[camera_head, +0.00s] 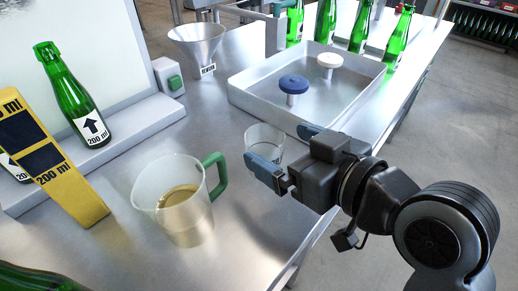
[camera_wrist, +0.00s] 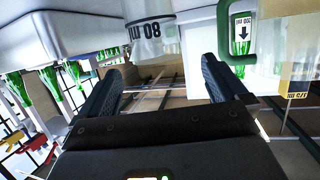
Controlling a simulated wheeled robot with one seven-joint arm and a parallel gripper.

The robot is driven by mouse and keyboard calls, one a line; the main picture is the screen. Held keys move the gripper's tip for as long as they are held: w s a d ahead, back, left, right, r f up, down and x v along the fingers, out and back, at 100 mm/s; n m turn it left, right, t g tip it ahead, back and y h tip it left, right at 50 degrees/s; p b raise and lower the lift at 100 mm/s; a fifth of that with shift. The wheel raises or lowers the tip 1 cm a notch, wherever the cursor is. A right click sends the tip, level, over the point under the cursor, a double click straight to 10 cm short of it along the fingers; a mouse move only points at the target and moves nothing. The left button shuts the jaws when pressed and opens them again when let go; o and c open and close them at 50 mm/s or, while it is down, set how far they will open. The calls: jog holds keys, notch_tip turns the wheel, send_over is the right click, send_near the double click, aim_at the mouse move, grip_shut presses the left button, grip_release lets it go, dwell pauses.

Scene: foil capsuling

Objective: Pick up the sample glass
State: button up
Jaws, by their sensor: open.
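The sample glass (camera_head: 264,138) is a small clear tumbler standing upright near the table's front edge. In the wrist view it shows upside down with an "80 ml" mark (camera_wrist: 150,30), just ahead of the fingertips and left of the middle between them. My gripper (camera_head: 278,144) is open, with one blue-padded finger in front of the glass and the other to its right. In the wrist view my gripper (camera_wrist: 163,66) has nothing between its dark fingers. The near finger hides the lower part of the glass in the head view; I cannot tell whether they touch.
A measuring jug (camera_head: 175,200) with amber liquid and a green handle stands left of the glass. A metal tray (camera_head: 245,97) holding a blue and a white knobbed piece lies behind it.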

aim_at(254, 132)
jog(key=x, duration=0.2)
jog(key=shift+w+a, duration=0.2)
jog(key=shift+a, duration=0.1)
jog(key=shift+f+x, duration=0.1)
jog(key=shift+x, duration=1.2)
jog(key=shift+f+x, duration=0.15)
jog(key=shift+x, duration=1.15)
jog(key=shift+d, duration=0.2)
jog(key=shift+c, duration=0.5)
jog(key=c, duration=1)
jog(key=shift+r, duration=0.1)
